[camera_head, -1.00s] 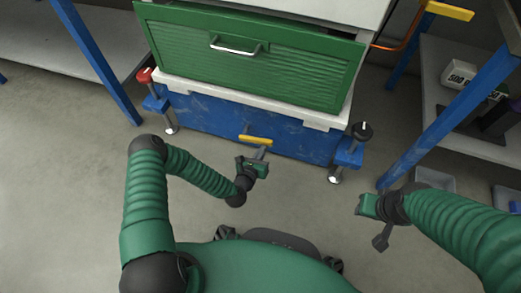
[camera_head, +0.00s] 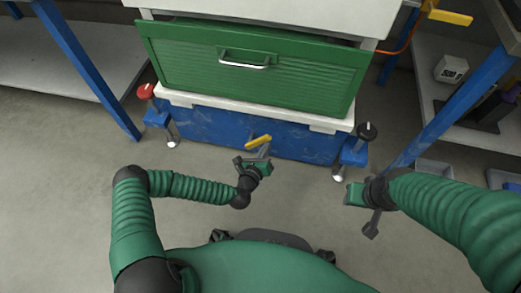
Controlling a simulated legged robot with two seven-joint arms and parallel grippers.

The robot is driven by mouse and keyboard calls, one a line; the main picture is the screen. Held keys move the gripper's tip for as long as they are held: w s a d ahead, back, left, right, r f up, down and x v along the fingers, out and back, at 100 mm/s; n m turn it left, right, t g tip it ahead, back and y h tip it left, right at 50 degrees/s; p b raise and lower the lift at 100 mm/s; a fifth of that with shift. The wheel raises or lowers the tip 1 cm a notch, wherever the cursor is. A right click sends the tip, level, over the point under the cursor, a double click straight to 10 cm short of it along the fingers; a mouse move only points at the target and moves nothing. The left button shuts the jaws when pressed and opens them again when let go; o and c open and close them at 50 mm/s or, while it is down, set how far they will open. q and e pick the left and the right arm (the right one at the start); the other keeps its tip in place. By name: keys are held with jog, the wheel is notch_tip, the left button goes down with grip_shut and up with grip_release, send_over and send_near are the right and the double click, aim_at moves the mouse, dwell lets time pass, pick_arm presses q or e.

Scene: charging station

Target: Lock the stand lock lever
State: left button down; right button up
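The stand lock lever has a yellow handle (camera_head: 259,141) at the front middle of the blue stand (camera_head: 215,126). The handle slopes up to the right. My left gripper (camera_head: 253,160) is just below and in front of the handle, with its fingers apart. A grey piece lies close to its right finger; I cannot tell if they touch. My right gripper (camera_head: 353,193) is in free space at the right, away from the stand. Its finger gap does not show clearly.
A green drawer with a metal handle (camera_head: 245,62) is above the stand. A red knob (camera_head: 146,91) and a black knob (camera_head: 367,131) top the clamps at its corners. Blue-legged shelves (camera_head: 450,105) stand at both sides. The floor (camera_head: 60,190) between is clear.

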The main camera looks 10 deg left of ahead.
pick_arm(q)
jog(key=a+r+n, duration=0.1)
jog(key=a+r, duration=0.2)
jog(key=a, duration=0.2)
jog(key=shift+w+a+r, duration=0.15)
jog(key=shift+a+r, duration=0.15)
jog(key=shift+a, duration=0.05)
